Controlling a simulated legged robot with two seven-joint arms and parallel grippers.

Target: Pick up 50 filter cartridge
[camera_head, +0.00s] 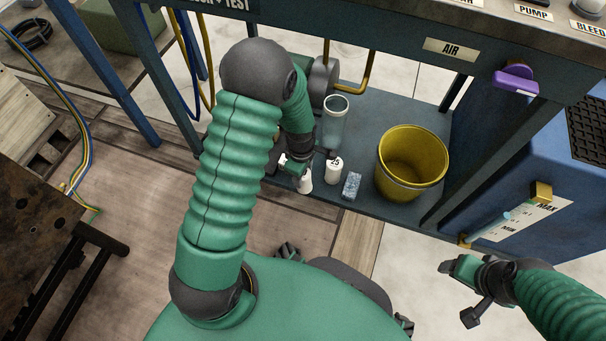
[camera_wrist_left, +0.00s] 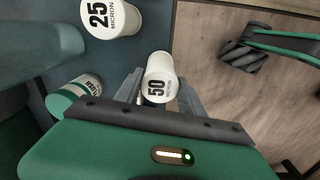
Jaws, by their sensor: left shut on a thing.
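The 50 filter cartridge (camera_wrist_left: 160,70) is a white cylinder marked "50 MICRON". In the left wrist view it sits between the two grey fingers of my left gripper (camera_wrist_left: 161,92), which is shut on it. In the head view the cartridge (camera_head: 305,183) is a small white shape just below my left gripper (camera_head: 299,168), at the front edge of the low shelf; I cannot tell whether it still touches the shelf. A similar white cartridge marked "25" (camera_head: 333,171) stands to its right; it also shows in the left wrist view (camera_wrist_left: 112,18). My right gripper (camera_head: 455,292) is open and empty over the floor.
On the low shelf (camera_head: 385,112) stand a clear cylinder (camera_head: 335,122), a blue patterned block (camera_head: 352,186) and a yellow bucket (camera_head: 410,165). A green-and-white labelled cylinder (camera_wrist_left: 78,98) is close left of my left gripper. Blue frame legs and the bench top bound the space.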

